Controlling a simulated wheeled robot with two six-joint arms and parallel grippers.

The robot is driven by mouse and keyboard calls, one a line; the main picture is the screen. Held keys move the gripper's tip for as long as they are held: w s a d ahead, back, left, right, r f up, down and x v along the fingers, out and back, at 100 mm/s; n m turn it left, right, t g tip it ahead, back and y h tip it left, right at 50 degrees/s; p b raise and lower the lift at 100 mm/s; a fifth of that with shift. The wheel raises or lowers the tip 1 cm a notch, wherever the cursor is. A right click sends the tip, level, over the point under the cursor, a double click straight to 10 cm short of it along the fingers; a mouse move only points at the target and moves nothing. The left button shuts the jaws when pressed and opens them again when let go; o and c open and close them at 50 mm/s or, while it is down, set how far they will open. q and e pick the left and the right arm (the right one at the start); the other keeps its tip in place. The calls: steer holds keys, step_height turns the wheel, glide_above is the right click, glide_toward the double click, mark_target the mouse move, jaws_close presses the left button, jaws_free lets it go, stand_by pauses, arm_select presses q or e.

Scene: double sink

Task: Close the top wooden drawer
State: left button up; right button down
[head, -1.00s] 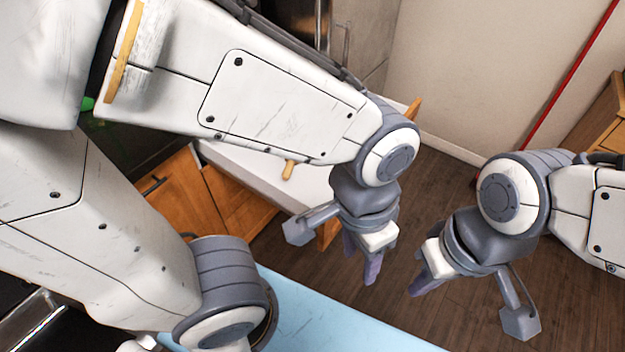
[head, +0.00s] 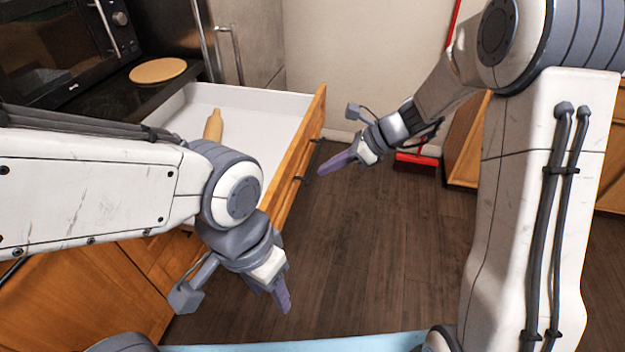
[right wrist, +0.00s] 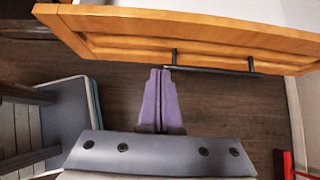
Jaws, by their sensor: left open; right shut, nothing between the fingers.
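The top wooden drawer (head: 297,150) stands pulled open, with a white inside and a wooden front carrying a dark bar handle (head: 312,160). A rolling pin (head: 213,126) lies in it. My right gripper (head: 324,171) is shut and empty, just outside the drawer front near the handle. In the right wrist view, the shut fingers (right wrist: 160,80) point at the drawer front (right wrist: 200,45), slightly left of the handle (right wrist: 215,68), with a gap seeming to remain. My left gripper (head: 284,300) is open and empty, low in front of the cabinet; its arm hides part of the drawer.
A microwave (head: 60,45) and a round wooden board (head: 158,70) are on the dark counter at the back left. The wooden floor (head: 385,270) right of the drawer is clear.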

mark_target(290, 187)
steer(key=b+x, duration=0.1)
steer(key=x, duration=0.7)
steer(key=shift+s+a+f, duration=0.1)
steer(key=shift+a, duration=0.1)
steer(key=shift+a+f, duration=0.25)
steer(key=shift+a, duration=0.1)
